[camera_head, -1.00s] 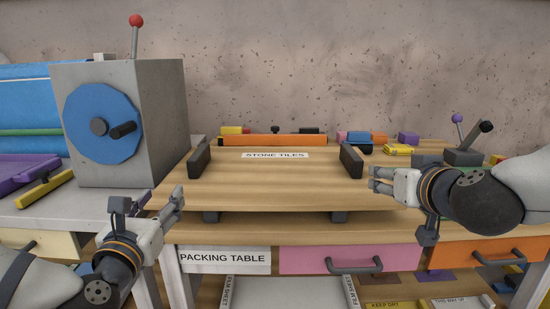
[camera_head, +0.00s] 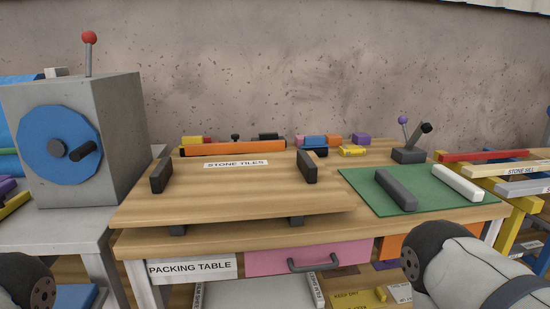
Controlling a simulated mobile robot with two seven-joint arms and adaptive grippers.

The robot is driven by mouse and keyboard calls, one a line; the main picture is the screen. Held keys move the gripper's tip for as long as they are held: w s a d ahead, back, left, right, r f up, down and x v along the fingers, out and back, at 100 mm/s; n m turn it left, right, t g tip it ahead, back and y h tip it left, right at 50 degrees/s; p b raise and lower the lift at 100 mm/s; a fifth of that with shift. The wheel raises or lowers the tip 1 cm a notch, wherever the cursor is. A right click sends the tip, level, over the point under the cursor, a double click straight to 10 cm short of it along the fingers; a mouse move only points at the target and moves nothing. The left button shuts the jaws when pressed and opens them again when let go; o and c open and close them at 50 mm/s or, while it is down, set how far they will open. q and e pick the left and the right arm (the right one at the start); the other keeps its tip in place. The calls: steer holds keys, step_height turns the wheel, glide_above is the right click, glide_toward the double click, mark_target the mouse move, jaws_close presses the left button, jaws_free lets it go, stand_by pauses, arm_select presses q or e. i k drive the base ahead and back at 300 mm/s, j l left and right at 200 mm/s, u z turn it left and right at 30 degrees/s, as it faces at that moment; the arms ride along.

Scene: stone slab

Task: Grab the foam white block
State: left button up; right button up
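The foam white block (camera_head: 459,183) is a long white bar. It lies on a green mat (camera_head: 415,205) at the right end of the packing table in the head view. A dark grey bar (camera_head: 395,188) of similar shape lies to its left on the same mat, apart from it. Only upper parts of my two arms show at the lower left and lower right edges. Both of my grippers are out of the picture, so neither can be seen relative to the block.
The wooden board labelled STONE TILES (camera_head: 240,190) has two dark upright stops. A lever box (camera_head: 409,155) stands behind the mat. A grey machine with a blue wheel (camera_head: 60,145) stands left. A rack with STONE SILL (camera_head: 520,170) is at right.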

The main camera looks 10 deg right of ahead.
mark_target(473, 194)
steer(key=z, duration=1.45)
steer(key=i+l+u, duration=0.4)
steer(key=l, duration=0.2)
steer(key=i+l+u, duration=0.4)
steer(key=l, duration=0.25)
steer(key=l+u, duration=0.2)
steer(key=l, duration=0.2)
steer(key=i+l+u, duration=0.2)
steer(key=l, duration=0.2)
steer(key=k, duration=0.05)
